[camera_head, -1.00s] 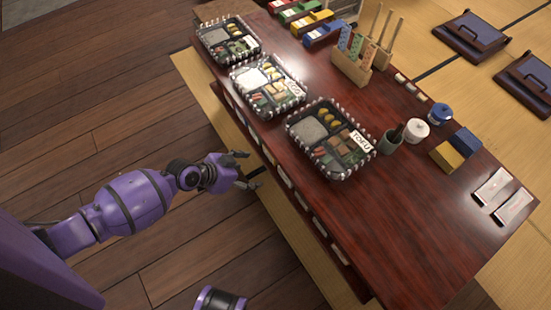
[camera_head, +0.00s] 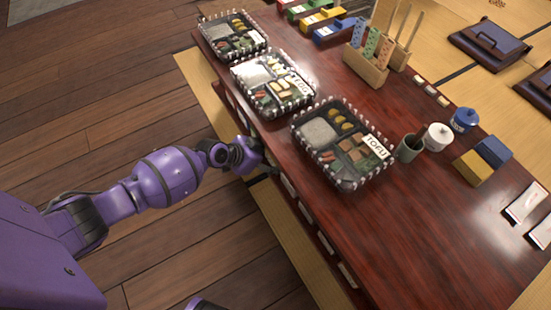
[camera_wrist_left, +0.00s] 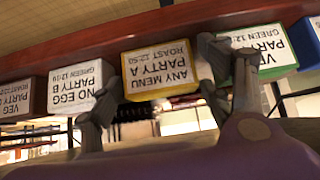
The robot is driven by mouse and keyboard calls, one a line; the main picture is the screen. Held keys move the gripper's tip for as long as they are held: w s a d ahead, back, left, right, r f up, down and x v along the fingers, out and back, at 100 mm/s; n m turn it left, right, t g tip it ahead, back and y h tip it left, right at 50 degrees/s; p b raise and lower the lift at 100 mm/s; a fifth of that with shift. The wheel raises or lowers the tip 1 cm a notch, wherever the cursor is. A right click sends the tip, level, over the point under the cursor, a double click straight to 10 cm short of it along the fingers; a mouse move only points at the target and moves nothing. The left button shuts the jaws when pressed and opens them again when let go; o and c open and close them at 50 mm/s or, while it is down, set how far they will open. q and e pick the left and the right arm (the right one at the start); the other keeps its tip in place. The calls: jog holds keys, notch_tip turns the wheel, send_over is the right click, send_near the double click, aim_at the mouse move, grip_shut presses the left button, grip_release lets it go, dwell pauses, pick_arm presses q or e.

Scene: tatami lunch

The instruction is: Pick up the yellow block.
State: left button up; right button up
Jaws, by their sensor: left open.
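A yellow block (camera_head: 473,167) lies on the dark red table beside a blue block (camera_head: 492,151), near the right end. In the left wrist view, a yellow-edged card or block (camera_wrist_left: 160,68) reading "ANY MENU PARTY A" sits on the table's side. I cannot tell which of the two the task means. My left gripper (camera_head: 268,168) is at the table's near edge, its fingertips partly hidden there. In the left wrist view my gripper (camera_wrist_left: 165,90) is open, its fingers spread around the yellow-edged piece without visibly closing on it. My right gripper is not in view.
Three lunch boxes (camera_head: 345,143) line the near side of the table (camera_head: 400,230). Other labelled pieces flank the yellow-edged one: a white one (camera_wrist_left: 78,88) and a green-edged one (camera_wrist_left: 262,50). A wooden holder (camera_head: 366,66), cups and jars stand behind.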

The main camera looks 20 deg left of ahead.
pick_arm(q)
jog(key=c, duration=0.9)
jog(key=shift+r, duration=0.1)
